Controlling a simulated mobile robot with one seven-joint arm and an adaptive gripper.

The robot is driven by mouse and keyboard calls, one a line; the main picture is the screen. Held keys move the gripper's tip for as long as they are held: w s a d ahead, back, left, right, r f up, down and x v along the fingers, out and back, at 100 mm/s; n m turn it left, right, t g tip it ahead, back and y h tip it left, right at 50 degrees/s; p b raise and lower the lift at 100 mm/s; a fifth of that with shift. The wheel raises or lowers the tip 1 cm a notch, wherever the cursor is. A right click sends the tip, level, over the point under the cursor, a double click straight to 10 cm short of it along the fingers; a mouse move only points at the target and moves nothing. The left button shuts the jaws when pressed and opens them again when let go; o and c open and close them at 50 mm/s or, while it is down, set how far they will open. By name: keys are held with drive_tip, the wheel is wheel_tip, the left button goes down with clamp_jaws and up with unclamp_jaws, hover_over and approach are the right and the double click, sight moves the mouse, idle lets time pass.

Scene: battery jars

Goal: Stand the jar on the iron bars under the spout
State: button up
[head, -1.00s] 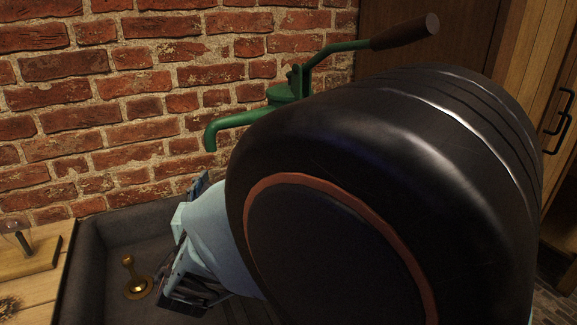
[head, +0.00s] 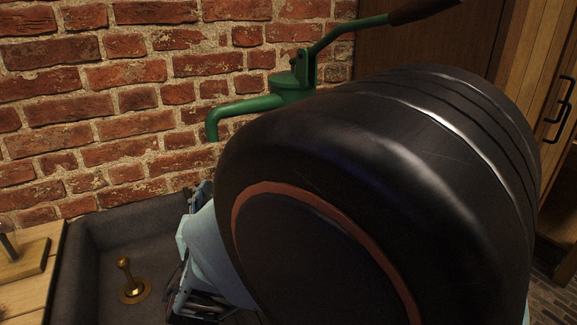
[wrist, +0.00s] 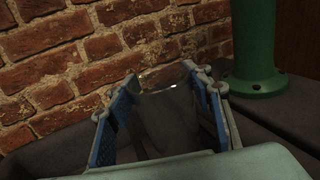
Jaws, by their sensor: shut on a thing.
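My gripper (wrist: 165,92) is shut on a clear glass jar (wrist: 165,78), whose curved rim shows between the blue-padded fingers in the wrist view. In the head view my gripper (head: 190,255) is partly hidden behind my own arm, and I cannot make out the jar there. The green pump with its spout (head: 235,107) is against the brick wall, with the spout's mouth above and a little right of my gripper in the picture. The pump's green column (wrist: 254,45) stands right of the jar in the wrist view. I cannot make out the iron bars; my arm hides much of the sink.
A dark stone sink (head: 85,265) lies below, with a brass plug (head: 130,280) standing in it. A wooden counter (head: 35,285) is at the left. The brick wall (head: 120,90) closes the back. The pump handle (head: 420,10) rises to the upper right.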

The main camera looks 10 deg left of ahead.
drive_tip(key=shift+f, duration=0.1)
drive_tip(key=o, duration=1.3)
drive_tip(key=shift+r, duration=0.25)
drive_tip(key=p+v, duration=0.1)
drive_tip(key=v, duration=1.1)
drive_tip(key=shift+f, duration=0.1)
